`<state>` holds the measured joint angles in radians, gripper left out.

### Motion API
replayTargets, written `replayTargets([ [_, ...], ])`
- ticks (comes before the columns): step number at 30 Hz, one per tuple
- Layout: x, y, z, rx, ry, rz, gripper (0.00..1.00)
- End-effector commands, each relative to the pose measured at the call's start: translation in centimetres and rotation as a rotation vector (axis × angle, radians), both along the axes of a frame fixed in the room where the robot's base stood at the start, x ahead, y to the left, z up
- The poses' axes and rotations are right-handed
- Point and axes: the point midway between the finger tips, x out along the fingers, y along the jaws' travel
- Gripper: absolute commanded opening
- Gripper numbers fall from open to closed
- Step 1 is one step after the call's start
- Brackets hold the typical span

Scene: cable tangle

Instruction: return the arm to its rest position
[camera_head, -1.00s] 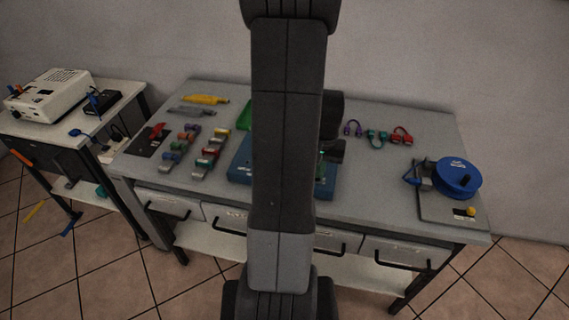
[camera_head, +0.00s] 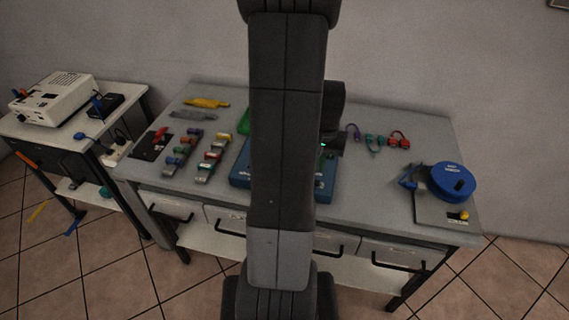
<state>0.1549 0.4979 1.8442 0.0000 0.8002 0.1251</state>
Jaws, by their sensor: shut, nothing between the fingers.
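My arm stands upright across the middle of the view and hides the centre of the workbench (camera_head: 375,190). My gripper (camera_head: 331,150) shows only in part, at the right edge of the arm, as a dark shape with a small green light. It is shut and I see nothing held in it. It appears over the blue case (camera_head: 240,180) on the bench; its height above the case is hard to tell.
Purple, teal and red cable loops (camera_head: 375,142) lie right of the arm. A blue reel (camera_head: 452,182) stands at the right end. Several coloured connectors (camera_head: 207,160) and a yellow tool (camera_head: 206,103) lie left. A side table (camera_head: 60,128) holds a white device (camera_head: 52,98).

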Motion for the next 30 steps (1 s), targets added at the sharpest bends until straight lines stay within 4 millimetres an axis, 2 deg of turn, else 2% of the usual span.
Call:
replayTargets([
  [1,0.0,0.0,0.8,0.000,-0.001,0.000,0.00],
  [6,0.0,0.0,1.7,-0.001,-0.002,0.000,0.00],
  [17,0.0,0.0,1.5,0.000,-0.001,0.000,0.00],
  [23,0.0,0.0,0.4,0.000,0.000,0.000,0.00],
  [30,0.0,0.0,-2.3,0.000,0.001,0.000,0.00],
])
